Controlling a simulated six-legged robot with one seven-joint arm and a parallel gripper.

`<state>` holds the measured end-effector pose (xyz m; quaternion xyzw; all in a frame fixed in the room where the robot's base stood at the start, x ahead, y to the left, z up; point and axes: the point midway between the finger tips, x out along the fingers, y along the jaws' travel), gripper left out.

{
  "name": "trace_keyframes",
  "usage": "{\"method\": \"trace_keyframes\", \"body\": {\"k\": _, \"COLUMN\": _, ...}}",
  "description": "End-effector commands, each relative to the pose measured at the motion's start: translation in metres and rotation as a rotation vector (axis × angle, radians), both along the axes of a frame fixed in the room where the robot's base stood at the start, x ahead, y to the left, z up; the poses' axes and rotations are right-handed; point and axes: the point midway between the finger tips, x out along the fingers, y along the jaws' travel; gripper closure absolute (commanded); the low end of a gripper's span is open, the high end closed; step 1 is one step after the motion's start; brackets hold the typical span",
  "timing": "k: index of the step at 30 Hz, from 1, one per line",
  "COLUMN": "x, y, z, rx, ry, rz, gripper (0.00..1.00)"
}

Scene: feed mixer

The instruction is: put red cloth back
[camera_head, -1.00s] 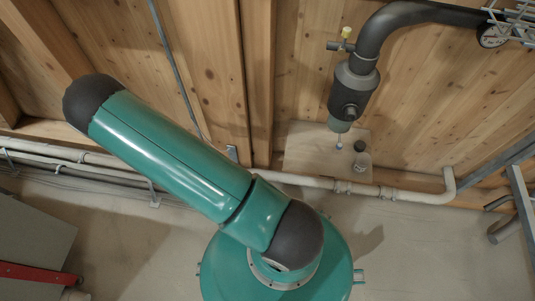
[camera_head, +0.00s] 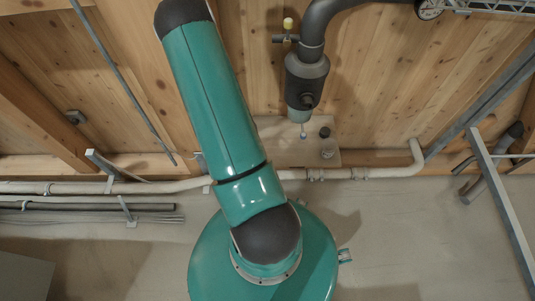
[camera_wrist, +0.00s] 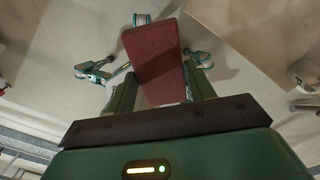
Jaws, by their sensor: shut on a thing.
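The red cloth (camera_wrist: 155,55) shows in the wrist view as a dark red, flat, stiff-looking piece, narrowing toward my gripper. My gripper (camera_wrist: 160,85) is shut on it, with a dark green finger on each side. The cloth's near end is hidden between the fingers and behind the gripper body. Beyond it I see pale floor or wall. In the head view neither the cloth nor the gripper shows; only my green arm rises across the middle. The place where the cloth belongs cannot be made out.
In the head view a dark grey pipe with a cylindrical unit (camera_head: 306,82) hangs before the wood wall. A pale pipe (camera_head: 350,173) runs along the wall's foot. A grey metal frame (camera_head: 500,200) stands at right. A pale box (camera_wrist: 293,45) edges the wrist view's upper right.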

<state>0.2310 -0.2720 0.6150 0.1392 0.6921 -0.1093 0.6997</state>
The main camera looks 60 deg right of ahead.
Motion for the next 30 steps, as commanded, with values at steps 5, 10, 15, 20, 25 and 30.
{"method": "trace_keyframes", "body": {"k": 5, "x": -0.026, "y": -0.019, "z": 0.000, "rx": -0.022, "ry": 0.044, "rz": 0.035, "gripper": 0.68}}
{"method": "trace_keyframes", "body": {"k": 10, "x": -0.025, "y": -0.045, "z": -0.012, "rx": -0.024, "ry": 0.048, "rz": 0.043, "gripper": 0.68}}
{"method": "trace_keyframes", "body": {"k": 15, "x": -0.021, "y": -0.083, "z": -0.029, "rx": -0.023, "ry": 0.047, "rz": 0.042, "gripper": 0.68}}
{"method": "trace_keyframes", "body": {"k": 20, "x": -0.019, "y": -0.114, "z": -0.049, "rx": -0.020, "ry": 0.048, "rz": 0.041, "gripper": 0.68}}
{"method": "trace_keyframes", "body": {"k": 25, "x": -0.017, "y": -0.139, "z": -0.079, "rx": -0.021, "ry": 0.047, "rz": 0.041, "gripper": 0.68}}
{"method": "trace_keyframes", "body": {"k": 30, "x": -0.015, "y": -0.150, "z": -0.092, "rx": -0.021, "ry": 0.047, "rz": 0.040, "gripper": 0.68}}
